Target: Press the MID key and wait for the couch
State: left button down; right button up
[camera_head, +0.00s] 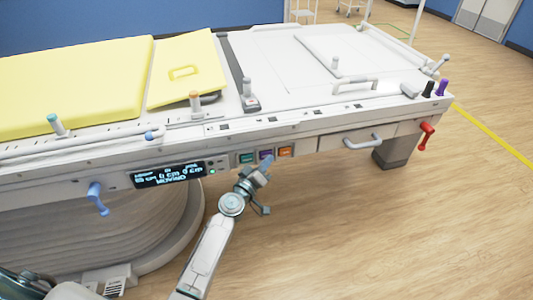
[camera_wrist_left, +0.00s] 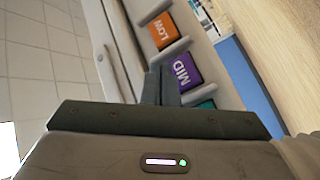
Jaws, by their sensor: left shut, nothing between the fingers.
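The purple MID key (camera_head: 266,155) is in the middle of a row of three on the couch's side panel. It also shows in the wrist view (camera_wrist_left: 186,70), its label readable. An orange LOW key (camera_head: 286,152) is on its right and a teal key (camera_head: 246,158) on its left. My left gripper (camera_head: 262,168) is shut and empty, its tips at the MID key; I cannot tell whether they touch it. The couch (camera_head: 330,128) carries a lit display (camera_head: 168,175) that reads MOVING. My right gripper is not in view.
A green light (camera_head: 212,171) glows beside the display. Blue handles (camera_head: 97,198) and a red handle (camera_head: 426,135) stick out from the couch side. Yellow pads (camera_head: 75,85) lie on top. The wooden floor (camera_head: 400,230) at the front right is clear.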

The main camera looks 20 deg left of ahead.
pick_arm(q)
jog(key=shift+s+d, duration=0.75)
jog(key=shift+s, duration=0.3)
jog(key=shift+s+d, duration=0.7)
jog(key=shift+s, duration=0.3)
jog(key=s+d, duration=0.2)
jog(key=s, duration=0.1)
jog(key=s+d, duration=0.1)
jog(key=s, duration=0.1)
jog(key=shift+d, duration=0.15)
dwell(2.8)
